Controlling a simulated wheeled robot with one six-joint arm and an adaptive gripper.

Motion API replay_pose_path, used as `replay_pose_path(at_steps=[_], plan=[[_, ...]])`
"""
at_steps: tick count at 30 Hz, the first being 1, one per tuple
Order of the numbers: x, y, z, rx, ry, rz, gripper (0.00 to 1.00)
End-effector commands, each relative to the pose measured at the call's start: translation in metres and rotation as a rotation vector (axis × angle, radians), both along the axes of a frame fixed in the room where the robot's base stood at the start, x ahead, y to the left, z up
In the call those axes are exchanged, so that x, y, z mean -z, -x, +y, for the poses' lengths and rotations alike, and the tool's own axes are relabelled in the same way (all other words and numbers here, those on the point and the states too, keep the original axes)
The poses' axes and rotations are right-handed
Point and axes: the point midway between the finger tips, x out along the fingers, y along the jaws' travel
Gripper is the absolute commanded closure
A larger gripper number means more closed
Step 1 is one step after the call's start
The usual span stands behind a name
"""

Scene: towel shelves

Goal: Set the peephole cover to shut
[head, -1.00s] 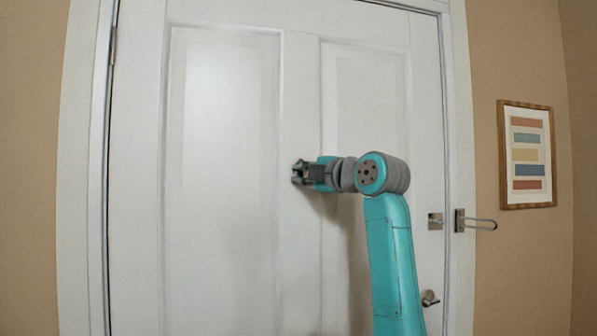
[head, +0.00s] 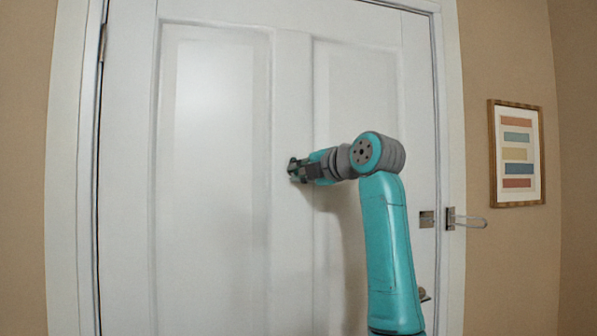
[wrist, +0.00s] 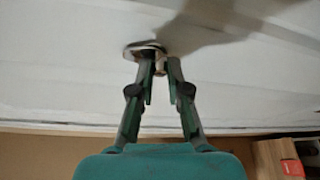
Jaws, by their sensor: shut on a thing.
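The peephole cover (wrist: 146,48) is a small metal disc piece on the white door (head: 215,200), seen in the wrist view at the tips of my fingers. My gripper (wrist: 160,70) is shut on it, with a small metal part showing between the two fingertips. In the head view my gripper (head: 294,171) is at the door's middle stile, and its fingers hide the cover there. Whether the cover lies over the peephole cannot be told.
A metal swing-bar latch (head: 465,219) sits on the right door frame, beside a plate (head: 427,219) on the door. A door handle (head: 424,294) is lower, partly behind my arm. A framed striped picture (head: 517,153) hangs on the right wall.

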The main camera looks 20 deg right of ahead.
Motion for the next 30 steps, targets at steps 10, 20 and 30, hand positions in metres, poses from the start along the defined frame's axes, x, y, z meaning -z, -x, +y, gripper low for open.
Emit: replay_pose_path(at_steps=[10, 20, 30], plan=[[-0.003, 0.001, -0.002, 0.004, -0.002, -0.008, 0.59], [-0.003, 0.005, -0.003, 0.003, -0.001, -0.005, 0.59], [-0.009, 0.059, -0.025, 0.004, 0.000, -0.008, 0.59]])
